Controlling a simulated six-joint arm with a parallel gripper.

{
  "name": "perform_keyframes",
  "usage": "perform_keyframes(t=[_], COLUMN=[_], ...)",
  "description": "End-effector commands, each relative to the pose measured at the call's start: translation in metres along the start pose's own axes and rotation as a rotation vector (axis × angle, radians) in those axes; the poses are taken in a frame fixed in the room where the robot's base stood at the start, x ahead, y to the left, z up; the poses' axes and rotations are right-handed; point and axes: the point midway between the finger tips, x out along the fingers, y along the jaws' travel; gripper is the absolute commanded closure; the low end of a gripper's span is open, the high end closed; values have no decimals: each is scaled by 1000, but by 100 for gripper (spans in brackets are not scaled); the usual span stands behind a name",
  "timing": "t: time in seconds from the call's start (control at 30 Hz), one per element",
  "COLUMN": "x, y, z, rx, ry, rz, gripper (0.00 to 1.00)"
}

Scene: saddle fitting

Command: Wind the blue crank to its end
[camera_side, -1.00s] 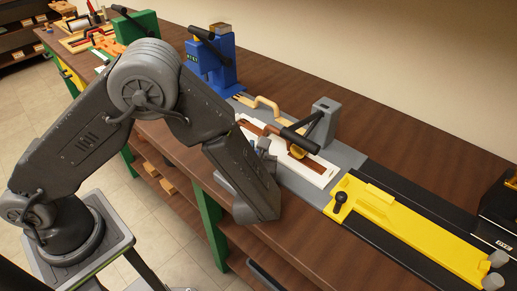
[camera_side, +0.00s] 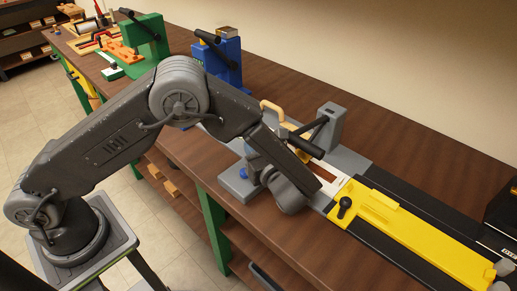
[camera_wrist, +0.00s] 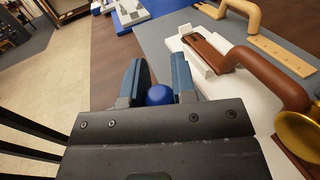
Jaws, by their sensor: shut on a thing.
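The blue crank's round knob (camera_wrist: 160,95) sits between my gripper's fingers (camera_wrist: 160,85) in the wrist view. The fingers are shut on it, one on each side. In the side view the blue knob (camera_side: 243,173) shows just left of my gripper (camera_side: 252,175), above a grey block (camera_side: 236,188) at the bench's front edge. The rest of the crank is hidden, and I cannot tell its angle.
Right of my gripper, a white fixture holds a brown handled piece (camera_wrist: 275,70) close by. A grey clamp stand with a black lever (camera_side: 328,125) rises behind. A yellow slide (camera_side: 400,225) lies to the right. Blue (camera_side: 222,60) and green (camera_side: 150,35) stations stand farther left.

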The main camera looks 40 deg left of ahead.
Motion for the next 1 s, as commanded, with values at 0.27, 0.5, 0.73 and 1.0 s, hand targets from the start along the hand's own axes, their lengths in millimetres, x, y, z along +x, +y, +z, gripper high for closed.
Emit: perform_keyframes(t=[0.27,0.5,0.73,1.0], x=[5,6,6,5], y=[2,3,3,3], z=[0,0,0,0], rx=[0,1,1,1], ry=[1,0,-1,0], rz=[93,110,110,108], gripper=[99,99,99,52])
